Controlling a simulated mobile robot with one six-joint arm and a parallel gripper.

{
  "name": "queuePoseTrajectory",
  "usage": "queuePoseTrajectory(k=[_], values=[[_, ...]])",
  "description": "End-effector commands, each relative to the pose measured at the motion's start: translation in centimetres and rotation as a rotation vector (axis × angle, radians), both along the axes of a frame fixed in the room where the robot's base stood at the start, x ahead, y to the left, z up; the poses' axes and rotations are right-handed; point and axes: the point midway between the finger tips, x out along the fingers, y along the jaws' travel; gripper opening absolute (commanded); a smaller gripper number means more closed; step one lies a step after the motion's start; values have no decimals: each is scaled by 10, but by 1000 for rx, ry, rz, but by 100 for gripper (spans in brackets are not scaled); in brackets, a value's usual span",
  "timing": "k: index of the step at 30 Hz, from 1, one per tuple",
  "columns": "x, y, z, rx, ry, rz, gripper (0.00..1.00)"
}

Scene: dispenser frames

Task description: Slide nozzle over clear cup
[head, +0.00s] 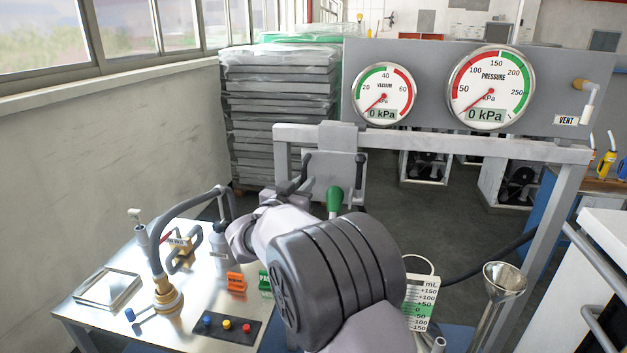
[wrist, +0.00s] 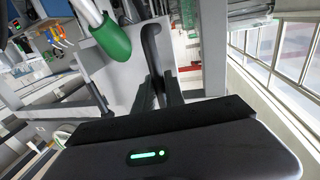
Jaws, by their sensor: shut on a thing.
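A green nozzle (head: 334,198) hangs below a grey carriage plate (head: 336,160) on the grey crossbar. In the wrist view the green nozzle (wrist: 112,42) ends a pale tube at upper left. A black handle (head: 305,164) stands at the plate's left side, and it also shows in the wrist view (wrist: 151,42). My gripper (head: 288,187) is at this handle, left of the nozzle. In the wrist view my gripper (wrist: 164,90) appears shut on the black handle. I cannot make out the clear cup; my arm covers much of the area below the nozzle.
A metal table (head: 125,318) at left carries a hose fitting (head: 166,292), a button panel (head: 226,327) and small blocks. A marked scale (head: 420,303) and a metal funnel (head: 504,280) stand right of my arm. A gauge panel (head: 430,65) reads 0 kPa on both dials.

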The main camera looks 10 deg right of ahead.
Motion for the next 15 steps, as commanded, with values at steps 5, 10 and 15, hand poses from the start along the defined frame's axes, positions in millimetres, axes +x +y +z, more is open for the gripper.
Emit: queuePoseTrajectory(k=[5, 10, 15], values=[[2, 6, 0, 0, 1, 0, 0], [2, 7, -1, 0, 1, 1, 0], [2, 8, 0, 0, 0, 2, 0]])
